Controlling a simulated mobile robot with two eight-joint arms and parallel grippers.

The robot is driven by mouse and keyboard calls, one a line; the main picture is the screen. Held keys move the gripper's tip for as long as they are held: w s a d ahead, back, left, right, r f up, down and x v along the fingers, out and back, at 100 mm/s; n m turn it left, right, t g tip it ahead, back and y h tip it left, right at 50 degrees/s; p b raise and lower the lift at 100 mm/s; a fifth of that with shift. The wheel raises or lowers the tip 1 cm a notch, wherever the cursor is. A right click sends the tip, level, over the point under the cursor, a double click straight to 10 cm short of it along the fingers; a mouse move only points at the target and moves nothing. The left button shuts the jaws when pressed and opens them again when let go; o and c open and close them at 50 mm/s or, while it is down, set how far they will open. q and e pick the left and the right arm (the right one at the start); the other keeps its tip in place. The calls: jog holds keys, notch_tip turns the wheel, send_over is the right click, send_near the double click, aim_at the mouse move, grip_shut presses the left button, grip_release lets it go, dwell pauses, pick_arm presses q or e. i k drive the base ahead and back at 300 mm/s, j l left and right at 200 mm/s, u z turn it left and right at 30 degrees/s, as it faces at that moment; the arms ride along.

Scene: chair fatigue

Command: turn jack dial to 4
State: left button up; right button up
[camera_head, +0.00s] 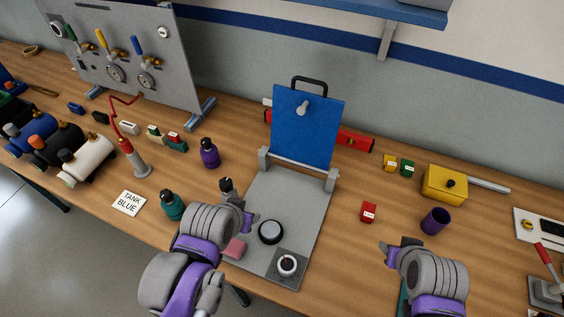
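A dark knob (227,185) with a white mark stands at the plate's left edge, partly hidden by my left arm. I cannot tell which is the jack dial. My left gripper (247,219) is over the plate's left side, close to that knob; whether it touches is unclear. My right gripper (392,251) is right of the plate, apart from it, with nothing visible in it.
A blue panel (303,130) stands upright at the plate's back. A black round piece (270,232) and a pink block (235,248) are near the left gripper. A teal bottle (172,208) and purple bottle (209,154) stand left. A purple cup (435,221) stands right.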

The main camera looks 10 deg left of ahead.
aim_at(287, 266)
jog(key=k+j+u, duration=0.1)
jog(key=k+u, duration=0.15)
jog(key=k, duration=0.35)
jog(key=l+u, duration=0.1)
jog(key=u, duration=0.55)
